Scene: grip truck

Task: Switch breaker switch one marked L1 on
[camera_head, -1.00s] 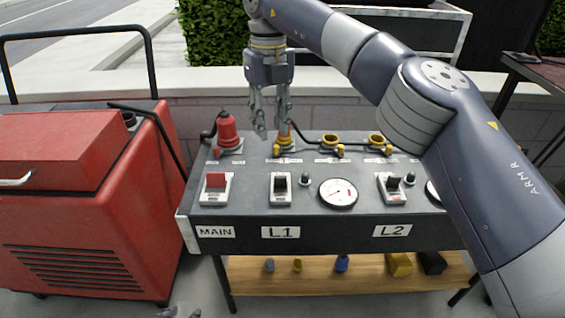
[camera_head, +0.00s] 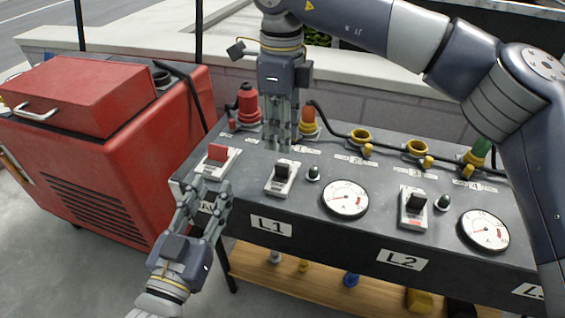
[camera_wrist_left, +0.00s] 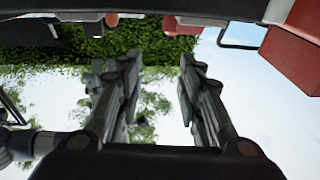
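The L1 breaker switch (camera_head: 281,181) sits on the panel top behind the L1 label (camera_head: 271,226). It has a white plate and a black lever. Its on or off state is too small to tell. My right gripper (camera_head: 280,146) points down just behind the L1 switch, apparently apart from it. Its fingers look close together, and I cannot tell whether they are shut. My left gripper (camera_head: 208,190) is in front of the panel's left corner, near the MAIN switch (camera_head: 217,155), with fingers apart. In the left wrist view its fingers (camera_wrist_left: 155,75) are open and empty.
The L2 switch (camera_head: 414,207) and round gauges (camera_head: 346,198) stand to the right on the panel. A red plug (camera_head: 247,104), an orange-red plug (camera_head: 309,122) and yellow sockets (camera_head: 359,136) line the back. A red machine (camera_head: 120,165) stands at the left.

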